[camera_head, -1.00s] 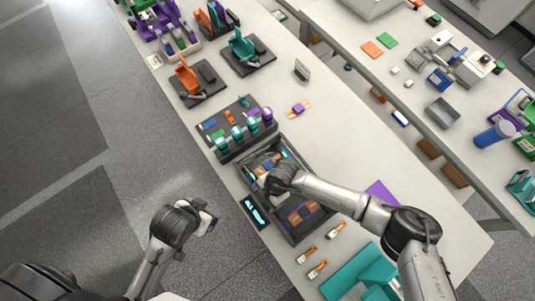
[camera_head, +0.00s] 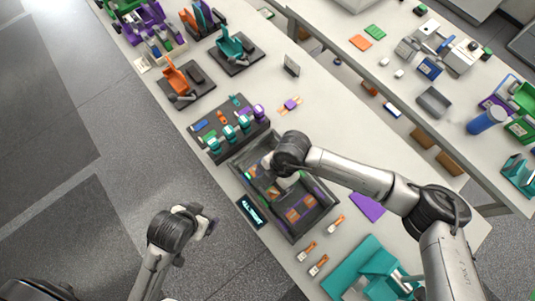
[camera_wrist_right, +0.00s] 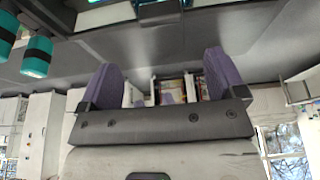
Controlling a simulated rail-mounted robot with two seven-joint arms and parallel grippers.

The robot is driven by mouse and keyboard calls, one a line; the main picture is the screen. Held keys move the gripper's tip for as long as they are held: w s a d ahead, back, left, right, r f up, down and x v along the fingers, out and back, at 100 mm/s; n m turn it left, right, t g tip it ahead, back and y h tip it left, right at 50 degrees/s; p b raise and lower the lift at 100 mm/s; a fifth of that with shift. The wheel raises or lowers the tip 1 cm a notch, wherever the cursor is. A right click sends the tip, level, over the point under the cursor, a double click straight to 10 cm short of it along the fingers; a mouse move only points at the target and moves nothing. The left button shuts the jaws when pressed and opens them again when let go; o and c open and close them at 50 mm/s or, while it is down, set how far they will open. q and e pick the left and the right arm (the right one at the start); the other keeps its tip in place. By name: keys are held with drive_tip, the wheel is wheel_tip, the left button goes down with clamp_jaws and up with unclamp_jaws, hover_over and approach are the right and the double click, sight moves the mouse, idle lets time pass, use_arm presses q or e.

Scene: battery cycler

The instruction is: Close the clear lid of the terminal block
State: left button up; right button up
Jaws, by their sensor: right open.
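A dark open-topped housing (camera_head: 322,213), which I take for the terminal block, sits at the bench's near edge, with an orange-and-purple part (camera_head: 299,208) in its lower half. I cannot clearly make out the clear lid. My right gripper (camera_head: 278,178) is over the upper middle of the housing; the wrist hides part of the interior. In the right wrist view my purple fingertips (camera_wrist_right: 163,78) are wide apart, with white and coloured parts beyond them and nothing clearly held. My left gripper (camera_head: 207,226) hangs over the floor, away from the bench; its jaws are too small to read.
A display reading "ALL TIGHT" (camera_head: 251,210) adjoins the housing. A dark rack with teal-topped cylinders (camera_head: 230,135) stands just above it. Orange-and-white clips (camera_head: 307,251) and a teal fixture (camera_head: 368,270) lie below. A purple sheet (camera_head: 367,206) lies right of the housing.

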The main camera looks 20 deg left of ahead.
drive_tip(key=v, duration=0.3)
drive_tip(key=shift+r, duration=0.2)
idle(0.3)
